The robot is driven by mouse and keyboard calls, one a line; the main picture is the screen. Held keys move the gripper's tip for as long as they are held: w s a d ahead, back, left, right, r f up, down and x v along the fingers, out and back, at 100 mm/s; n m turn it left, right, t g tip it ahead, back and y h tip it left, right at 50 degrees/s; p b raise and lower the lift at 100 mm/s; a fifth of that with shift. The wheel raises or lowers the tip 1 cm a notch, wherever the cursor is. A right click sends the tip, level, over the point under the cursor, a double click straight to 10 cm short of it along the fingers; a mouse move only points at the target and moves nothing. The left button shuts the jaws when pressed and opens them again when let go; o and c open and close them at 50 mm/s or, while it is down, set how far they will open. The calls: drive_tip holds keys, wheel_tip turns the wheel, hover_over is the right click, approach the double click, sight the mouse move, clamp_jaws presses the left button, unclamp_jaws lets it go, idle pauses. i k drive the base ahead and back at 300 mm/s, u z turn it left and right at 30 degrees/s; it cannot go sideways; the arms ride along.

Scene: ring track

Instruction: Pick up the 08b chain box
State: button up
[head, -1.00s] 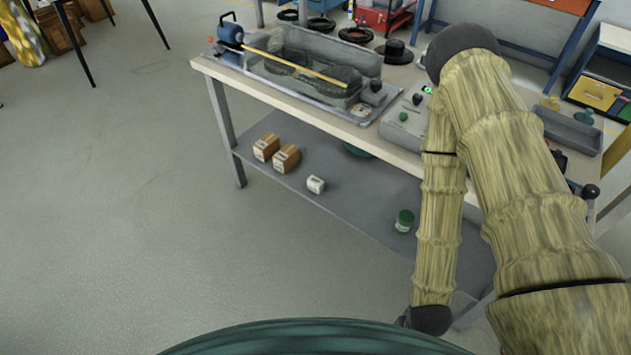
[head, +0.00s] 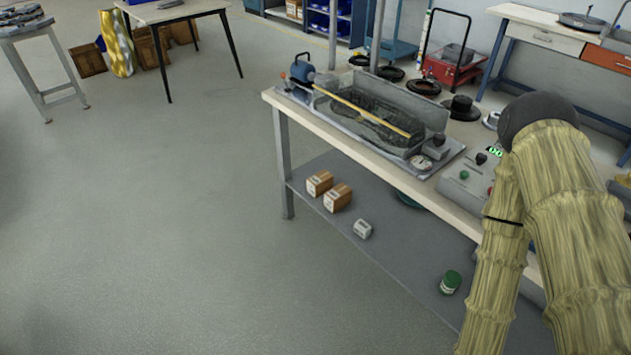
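Two small brown cartons sit side by side on the grey lower shelf of the workbench: a left carton (head: 319,183) and a right carton (head: 338,197). Each has a pale label. A smaller white-grey box (head: 362,229) stands to their right on the same shelf. The labels are too small to read, so I cannot tell which one is the 08b chain box. My arm, in a yellowish wrinkled cover, fills the right side of the head view. My gripper is out of the picture.
The workbench top (head: 415,187) overhangs the lower shelf (head: 385,240). A green jar (head: 450,282) stands on the shelf at right. A bench leg (head: 284,165) stands left of the cartons. The floor (head: 170,250) to the left is clear.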

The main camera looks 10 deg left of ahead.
sight(337, 199)
drive_tip(key=u, duration=3.4)
drive_tip(key=k, duration=1.5)
drive_tip(key=z, duration=1.8)
drive_tip(key=i, duration=1)
